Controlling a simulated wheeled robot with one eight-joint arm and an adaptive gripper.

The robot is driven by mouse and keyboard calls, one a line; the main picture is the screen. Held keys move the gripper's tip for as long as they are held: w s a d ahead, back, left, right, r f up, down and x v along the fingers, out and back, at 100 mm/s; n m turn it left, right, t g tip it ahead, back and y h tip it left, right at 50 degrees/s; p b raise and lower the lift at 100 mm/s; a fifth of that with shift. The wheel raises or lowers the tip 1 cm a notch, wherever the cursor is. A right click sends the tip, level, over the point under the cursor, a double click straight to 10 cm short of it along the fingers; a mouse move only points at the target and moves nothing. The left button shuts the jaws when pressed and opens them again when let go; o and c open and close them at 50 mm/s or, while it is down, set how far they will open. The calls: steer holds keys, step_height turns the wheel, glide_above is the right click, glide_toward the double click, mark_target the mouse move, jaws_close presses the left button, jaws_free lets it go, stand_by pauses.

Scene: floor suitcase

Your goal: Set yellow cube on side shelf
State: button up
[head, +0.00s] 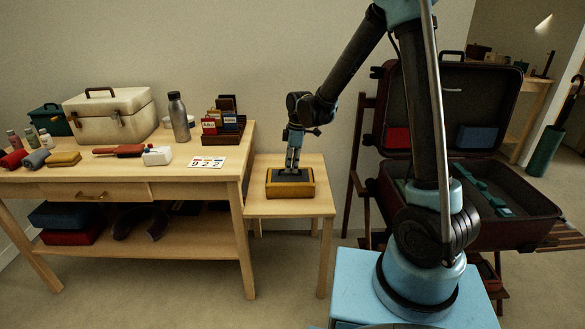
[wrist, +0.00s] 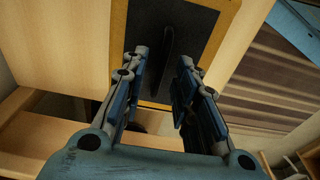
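The yellow cube (head: 290,190) is a low ochre box with a dark top panel. It rests flat on the small wooden side table (head: 316,207); its ochre edge also shows in the wrist view (wrist: 119,30). A dark upright handle (wrist: 168,48) stands on its top. My gripper (head: 292,171) points down just over the cube. In the wrist view, the fingers of my gripper (wrist: 165,62) are apart, with the handle seen between them. A visible gap separates each finger from the handle; the exact height is hard to tell.
A long wooden bench (head: 180,180) at left holds a cream case (head: 112,115), a bottle (head: 178,115) and a number card (head: 207,162). Its lower shelf (head: 195,250) holds dark and red items. An open suitcase (head: 500,215) stands at right, behind my arm.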

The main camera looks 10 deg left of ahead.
step_height(320, 180, up, 11)
steer(key=d, duration=0.1)
steer(key=shift+w+d, duration=0.15)
steer(key=shift+w, duration=0.05)
steer(key=s+d+r+m+t, duration=0.1)
steer(key=s+d+r+m, duration=0.15)
steer(key=d, duration=0.55)
steer(key=s+d+r+m, duration=0.1)
steer(key=s+d+m, duration=0.25)
steer(key=d, duration=0.45)
steer(key=s+d+r+m+t, duration=0.15)
steer(key=d+m, duration=0.25)
steer(key=d, duration=0.5)
steer(key=s+d+f+m, duration=0.4)
steer(key=s+d+m, duration=0.1)
steer(key=s+d, duration=0.2)
steer(key=s+d+f+m+h, duration=0.1)
steer(key=s+d+f+m, duration=0.3)
steer(key=s+d, duration=0.3)
steer(key=shift+s+d+f+m, duration=0.15)
steer(key=shift+s+d+m, duration=0.1)
steer(key=shift+s+m, duration=0.7)
steer(key=shift+s, duration=0.2)
